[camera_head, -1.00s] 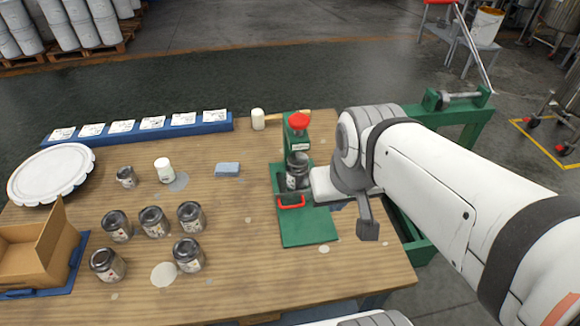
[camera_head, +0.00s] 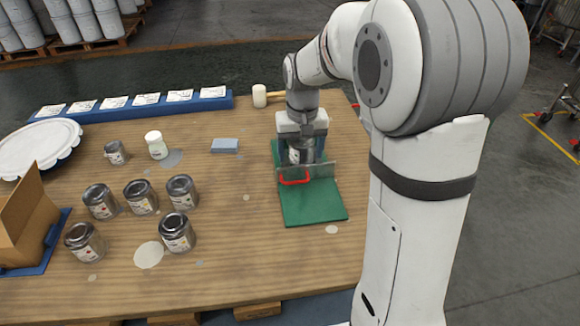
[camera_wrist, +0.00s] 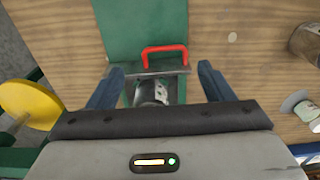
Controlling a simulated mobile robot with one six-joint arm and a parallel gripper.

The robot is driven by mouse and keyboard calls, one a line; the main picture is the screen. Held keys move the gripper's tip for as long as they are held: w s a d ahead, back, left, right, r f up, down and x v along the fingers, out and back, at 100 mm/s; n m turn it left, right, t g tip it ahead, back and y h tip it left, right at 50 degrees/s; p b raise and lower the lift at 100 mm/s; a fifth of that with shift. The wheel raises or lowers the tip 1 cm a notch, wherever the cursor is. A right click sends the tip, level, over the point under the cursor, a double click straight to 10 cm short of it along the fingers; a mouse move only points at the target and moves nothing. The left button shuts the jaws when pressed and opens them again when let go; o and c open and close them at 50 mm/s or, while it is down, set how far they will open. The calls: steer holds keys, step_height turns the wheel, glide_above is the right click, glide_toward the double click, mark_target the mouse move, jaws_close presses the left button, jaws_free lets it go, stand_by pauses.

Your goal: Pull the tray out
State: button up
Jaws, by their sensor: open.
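The tray is a grey metal slide (camera_wrist: 178,70) at the green press base (camera_head: 312,205), with a red handle (camera_head: 294,181) on its front. The handle also shows in the wrist view (camera_wrist: 166,50). A dark-lidded jar (camera_wrist: 150,92) sits behind the tray's front, partly hidden by my gripper. My gripper (camera_wrist: 160,78) is open and empty, pointing down over the tray. Its fingers stand apart on either side of the tray's front, and the handle lies just beyond the fingertips. Most of the press is hidden behind my gripper in the head view.
Several jars (camera_head: 141,197) stand on the left of the wooden table, with a blue sponge (camera_head: 225,145) nearer the press. A mallet (camera_head: 260,95) lies behind. A yellow disc (camera_wrist: 28,103) shows in the wrist view. The tabletop in front of the press is clear.

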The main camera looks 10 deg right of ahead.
mark_target(296, 175)
steer(key=shift+o, duration=1)
steer(key=f, duration=0.1)
steer(key=w+f, duration=0.2)
steer(key=shift+a+f+b, duration=0.25)
steer(key=shift+f+b, duration=0.05)
step_height(296, 175, down, 7)
steer(key=shift+f, duration=0.1)
steer(key=shift+c, duration=0.5)
